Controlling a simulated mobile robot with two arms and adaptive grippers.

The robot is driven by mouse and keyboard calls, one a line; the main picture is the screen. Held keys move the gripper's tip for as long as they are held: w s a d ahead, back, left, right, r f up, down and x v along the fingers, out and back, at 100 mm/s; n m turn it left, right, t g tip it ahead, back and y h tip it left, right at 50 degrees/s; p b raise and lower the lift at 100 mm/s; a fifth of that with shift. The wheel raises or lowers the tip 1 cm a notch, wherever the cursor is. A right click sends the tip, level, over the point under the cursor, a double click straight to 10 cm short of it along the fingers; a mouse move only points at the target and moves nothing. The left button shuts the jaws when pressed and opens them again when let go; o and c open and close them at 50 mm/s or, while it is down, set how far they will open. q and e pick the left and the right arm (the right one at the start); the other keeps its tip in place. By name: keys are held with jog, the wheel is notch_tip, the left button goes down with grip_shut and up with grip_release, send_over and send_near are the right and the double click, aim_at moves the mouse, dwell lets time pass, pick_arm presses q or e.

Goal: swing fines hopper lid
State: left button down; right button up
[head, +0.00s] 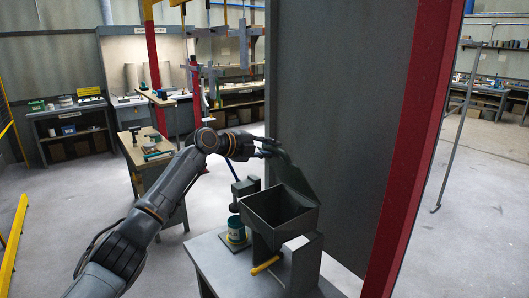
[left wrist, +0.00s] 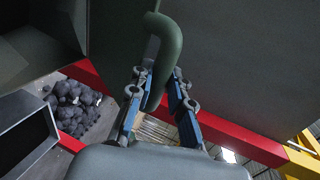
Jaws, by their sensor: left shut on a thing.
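The fines hopper (head: 262,222) is a grey open-topped bin on a stand in the head view. Its lid (head: 292,180) is raised and tilted at the bin's back right side, and the dark inside of the bin shows. My left gripper (head: 270,150) is at the upper end of the lid. In the left wrist view, my left gripper (left wrist: 158,100) is shut on a curved green handle (left wrist: 168,45), with blue-sided fingers on both sides of it. The far end of the handle's grip is partly hidden by the fingers. My right gripper is not in view.
A tall grey panel (head: 335,110) with a red post (head: 418,150) stands right behind the hopper. A teal tin (head: 236,229) and a yellow handle (head: 266,264) are beside the hopper. A wooden-topped bench (head: 140,158) stands left. Dark lumps (left wrist: 75,105) show in the wrist view.

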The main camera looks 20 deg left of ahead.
pick_arm(q)
jog(key=shift+w+d+r, duration=0.1)
jog(key=shift+w+r, duration=0.05)
jog(key=shift+r, duration=0.1)
jog(key=shift+w+d+r, duration=0.2)
jog(key=shift+w+r, duration=0.05)
jog(key=shift+w, duration=0.05)
jog(key=w, duration=0.1)
jog(key=w+d+r+p, duration=0.1)
jog(key=w, duration=0.1)
jog(key=shift+d+r+p, duration=0.25)
jog(key=shift+d+p, duration=0.1)
jog(key=shift+w+d, duration=0.3)
jog(key=shift+w, duration=0.15)
